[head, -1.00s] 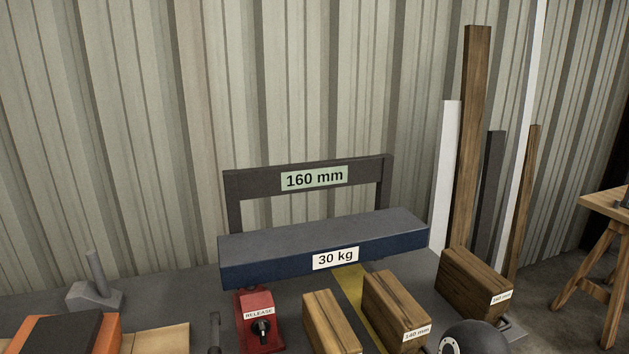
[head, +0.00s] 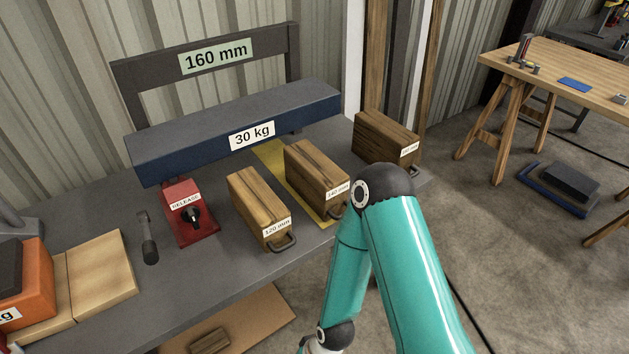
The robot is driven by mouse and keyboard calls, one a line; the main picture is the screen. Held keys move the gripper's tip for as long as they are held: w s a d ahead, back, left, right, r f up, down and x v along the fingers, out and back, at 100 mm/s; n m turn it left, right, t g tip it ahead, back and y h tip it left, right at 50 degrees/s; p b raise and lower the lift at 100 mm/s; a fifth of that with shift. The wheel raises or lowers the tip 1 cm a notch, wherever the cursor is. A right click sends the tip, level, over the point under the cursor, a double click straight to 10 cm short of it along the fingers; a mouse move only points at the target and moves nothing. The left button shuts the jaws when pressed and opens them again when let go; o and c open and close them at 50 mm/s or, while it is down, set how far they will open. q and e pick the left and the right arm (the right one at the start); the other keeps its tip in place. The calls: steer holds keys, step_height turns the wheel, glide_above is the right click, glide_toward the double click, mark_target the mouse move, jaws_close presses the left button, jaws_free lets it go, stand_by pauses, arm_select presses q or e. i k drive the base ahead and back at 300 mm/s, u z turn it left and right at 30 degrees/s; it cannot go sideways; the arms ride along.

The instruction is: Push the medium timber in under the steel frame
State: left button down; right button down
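The medium timber (head: 315,178), a brown block labelled 140 mm, stands on the grey bench at the yellow stripe. It is in front of the blue beam (head: 190,138) marked 30 kg, not under it. Its handle is partly hidden by my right arm's dark joint. A dark upright frame (head: 130,74) with a 160 mm sign stands behind the beam. The beam's left end is above a red RELEASE box (head: 184,222). My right arm's teal links cross the front right of the view, but its gripper is out of view. My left gripper is also out of view.
The 120 mm timber (head: 257,203) stands left of the medium one, and the 160 mm timber (head: 385,138) stands right. A dark-handled tool (head: 148,240), wooden boards (head: 102,272) and an orange block (head: 25,290) lie left. A wooden trestle table (head: 560,75) stands at right.

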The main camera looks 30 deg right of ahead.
mark_target(321, 183)
steer(key=u, duration=0.85)
steer(key=k, duration=1.1)
steer(key=z, duration=0.95)
steer(key=i, duration=1.2)
